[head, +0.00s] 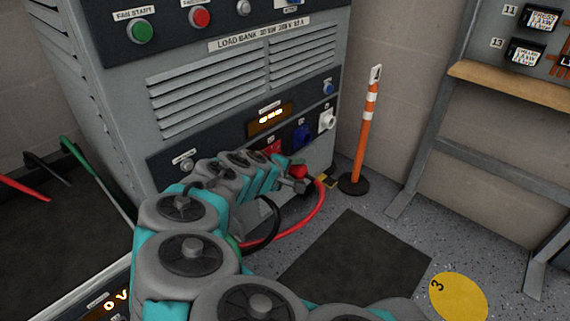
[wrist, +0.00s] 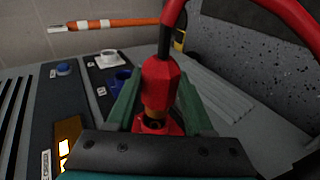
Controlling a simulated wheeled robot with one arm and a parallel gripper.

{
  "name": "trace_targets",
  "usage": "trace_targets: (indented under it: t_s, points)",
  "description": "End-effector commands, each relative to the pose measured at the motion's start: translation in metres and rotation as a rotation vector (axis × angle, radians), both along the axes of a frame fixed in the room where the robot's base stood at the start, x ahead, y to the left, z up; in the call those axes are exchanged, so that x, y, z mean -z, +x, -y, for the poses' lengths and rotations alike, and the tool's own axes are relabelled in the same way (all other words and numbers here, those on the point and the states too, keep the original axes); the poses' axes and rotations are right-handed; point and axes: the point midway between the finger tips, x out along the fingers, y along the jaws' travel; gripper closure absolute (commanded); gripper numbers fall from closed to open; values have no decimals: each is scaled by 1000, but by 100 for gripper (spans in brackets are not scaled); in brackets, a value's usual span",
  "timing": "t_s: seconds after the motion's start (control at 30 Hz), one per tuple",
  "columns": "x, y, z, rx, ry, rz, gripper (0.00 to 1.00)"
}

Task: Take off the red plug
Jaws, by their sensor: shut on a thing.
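The red plug (wrist: 160,82) stands between the two green fingers of my gripper (wrist: 160,96) in the wrist view, with its red cable (wrist: 172,14) rising from its back end. My gripper is shut on it. An orange-brown band shows at the plug's front, just above the red socket (wrist: 148,126) with its dark opening. I cannot tell whether the plug's tip is still inside the socket. In the head view my gripper (head: 290,183) is at the lower right of the load bank's front, and the red plug (head: 298,171) shows at its end.
The blue socket (head: 302,133) and white socket (head: 326,119) sit right of the red one on the load bank (head: 200,60). An orange post (head: 367,130) stands on the floor to the right. A dark mat (head: 355,262) and a yellow floor disc (head: 458,297) lie in front. The red cable hangs below my gripper.

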Motion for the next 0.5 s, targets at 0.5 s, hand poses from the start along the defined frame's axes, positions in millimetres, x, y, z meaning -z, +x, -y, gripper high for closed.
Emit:
trace_targets:
  t_s: [0.5]
  points:
    - [0,-15,19,-1,1,2,100]
